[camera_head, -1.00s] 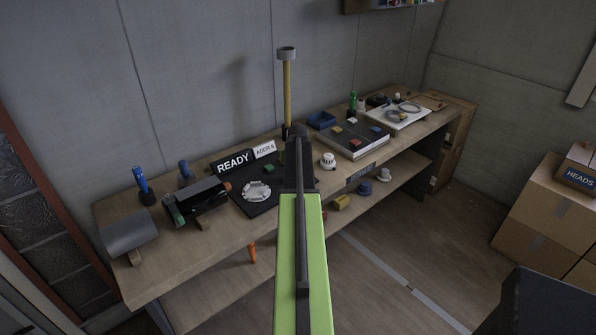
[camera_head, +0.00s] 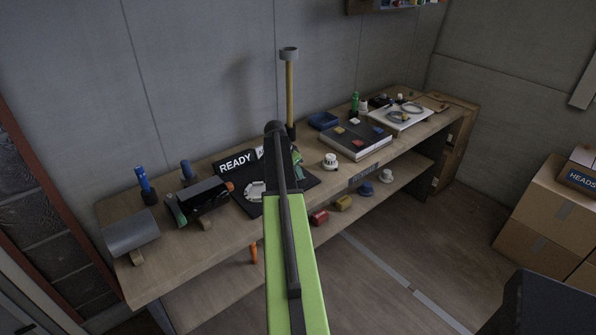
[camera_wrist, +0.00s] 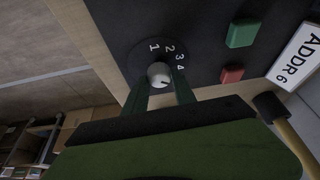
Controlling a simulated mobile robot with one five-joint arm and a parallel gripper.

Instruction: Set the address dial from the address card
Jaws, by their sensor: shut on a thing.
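The address dial's pale knob (camera_wrist: 158,72) shows in the wrist view on a dark round face with the numbers 1, 2, 3 and 4. Any further numbers are hidden by my gripper. My gripper (camera_wrist: 159,88) has its two green fingers on either side of the knob and is shut on it. The setting cannot be read surely. The address card (camera_wrist: 299,53) is white and reads "ADDR 6", to the right of the dial in the wrist view. In the head view my arm covers the dial and most of the card (camera_head: 259,151).
A green block (camera_wrist: 242,33) and a red block (camera_wrist: 232,74) sit on the black panel between dial and card. The "READY" sign (camera_head: 236,162) and a white notched disc (camera_head: 256,190) are left of my arm. A yellow post (camera_head: 290,95) stands behind.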

